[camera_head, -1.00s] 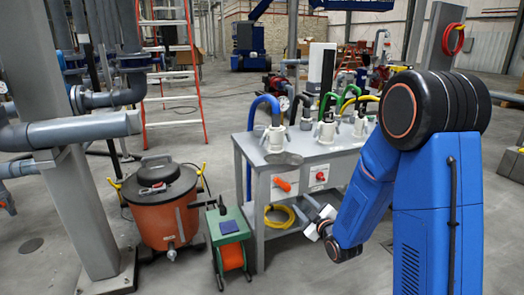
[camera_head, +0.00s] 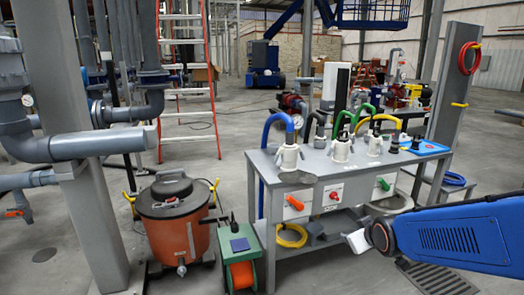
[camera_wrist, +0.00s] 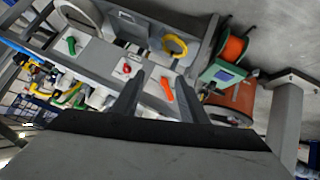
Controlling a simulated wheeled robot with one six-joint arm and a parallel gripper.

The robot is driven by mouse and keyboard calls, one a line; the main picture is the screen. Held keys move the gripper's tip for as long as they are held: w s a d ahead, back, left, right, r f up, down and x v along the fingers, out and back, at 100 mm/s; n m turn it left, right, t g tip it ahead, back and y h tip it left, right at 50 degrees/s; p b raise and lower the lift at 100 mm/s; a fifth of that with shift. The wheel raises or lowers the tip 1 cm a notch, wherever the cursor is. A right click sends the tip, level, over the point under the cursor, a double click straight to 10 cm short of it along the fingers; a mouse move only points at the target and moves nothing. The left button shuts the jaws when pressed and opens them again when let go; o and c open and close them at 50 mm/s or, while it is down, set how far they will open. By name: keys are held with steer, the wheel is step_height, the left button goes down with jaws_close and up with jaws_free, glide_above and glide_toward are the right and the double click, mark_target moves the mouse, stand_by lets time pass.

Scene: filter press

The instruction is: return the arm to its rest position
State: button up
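My blue arm (camera_head: 455,238) reaches in from the right edge of the head view, low and roughly level. The end of my arm is in front of the lower right part of the grey workbench (camera_head: 330,172). In the wrist view my gripper (camera_wrist: 158,97) shows two dark fingers standing apart with nothing held between them. The gripper is open and empty. Beyond the fingers, the wrist view shows the bench front tilted, with a green handle (camera_wrist: 71,45), a red knob (camera_wrist: 127,69) and an orange handle (camera_wrist: 167,89).
White-topped pump fittings with coloured hoses (camera_head: 341,149) stand on the bench. An orange-brown drum (camera_head: 176,225) and a green hose reel (camera_head: 238,258) stand left of it. A yellow hose coil (camera_head: 291,236) lies on the lower shelf. A grey post (camera_head: 450,110) rises at right.

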steer(key=s+r+m+g, duration=0.3)
steer(key=s+m+g, duration=0.2)
steer(key=s, duration=2.1)
steer(key=shift+d, duration=0.4)
